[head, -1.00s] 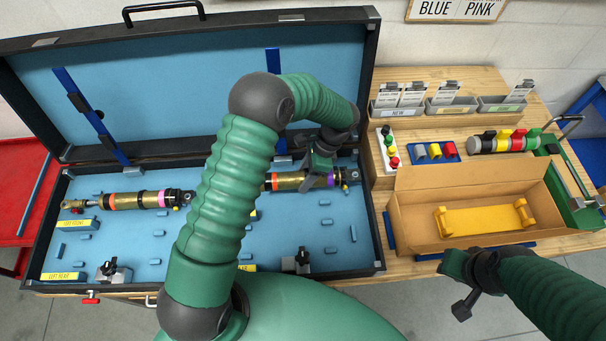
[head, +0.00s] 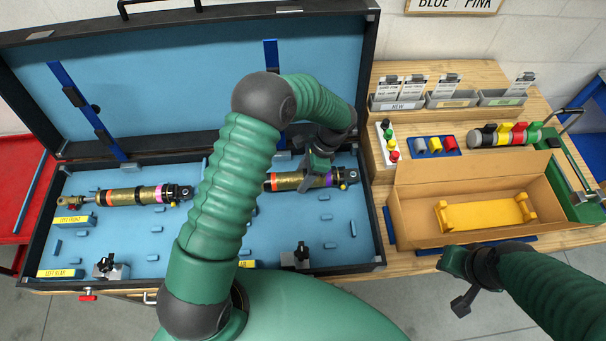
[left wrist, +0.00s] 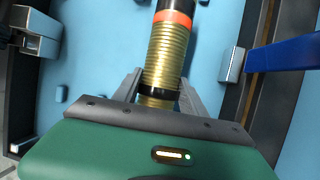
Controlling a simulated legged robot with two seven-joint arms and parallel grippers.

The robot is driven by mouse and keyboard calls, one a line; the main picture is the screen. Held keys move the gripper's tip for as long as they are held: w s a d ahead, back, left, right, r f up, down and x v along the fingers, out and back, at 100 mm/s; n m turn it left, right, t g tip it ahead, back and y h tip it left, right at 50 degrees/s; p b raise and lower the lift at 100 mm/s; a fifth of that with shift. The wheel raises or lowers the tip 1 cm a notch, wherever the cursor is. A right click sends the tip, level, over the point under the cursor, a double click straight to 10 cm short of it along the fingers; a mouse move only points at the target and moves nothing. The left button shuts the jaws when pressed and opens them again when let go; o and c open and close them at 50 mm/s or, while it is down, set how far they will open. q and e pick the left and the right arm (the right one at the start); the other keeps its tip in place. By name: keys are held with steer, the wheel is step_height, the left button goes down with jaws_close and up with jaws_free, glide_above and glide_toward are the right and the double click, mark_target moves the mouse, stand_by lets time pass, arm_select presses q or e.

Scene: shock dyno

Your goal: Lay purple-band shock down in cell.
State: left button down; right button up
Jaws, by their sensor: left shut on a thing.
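The purple-band shock (head: 288,181), gold-bodied with an orange band and a purple one, lies level over the right half of the blue-lined case (head: 376,240). My left gripper (head: 320,170) reaches down from above and is shut on this shock near its purple band. In the left wrist view the shock's gold threaded body (left wrist: 165,62) and orange band run up from between the fingers (left wrist: 158,92). My left arm hides the shock's left end in the head view. I cannot tell whether it touches the foam. My right gripper (head: 466,280) hangs in front of the bench; its jaw state is unclear.
A shock with a pink band (head: 135,195) lies in the case's left half, beside yellow labels (head: 72,221). Small blue pegs and black-knobbed clamps (head: 301,257) stand in the case. On the bench are an open cardboard box (head: 418,239) with a yellow cradle (head: 487,214) and parts trays (head: 435,148).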

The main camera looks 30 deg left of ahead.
arm_select(q)
steer(key=shift+a, duration=0.1)
stand_by(0.3)
steer(key=shift+f+b, duration=0.7)
steer(key=shift+f, duration=0.5)
stand_by(0.3)
steer(key=c, duration=0.6)
jaws_free()
steer(key=shift+s, duration=0.1)
steer(key=shift+o, duration=0.2)
steer(key=shift+f, duration=0.1)
steer(key=b+v, duration=0.1)
steer(key=v, duration=1.6)
steer(key=s+a+f+n+t+h, duration=0.1)
steer(key=s+n+t, duration=0.2)
steer(key=s+n, duration=0.3)
steer(key=s+a+f+n+t+h, duration=0.1)
steer(key=s+n+t+h, duration=0.1)
steer(key=s+n, duration=0.4)
steer(key=s+t, duration=0.1)
steer(key=s, duration=0.4)
steer(key=shift+f, duration=0.25)
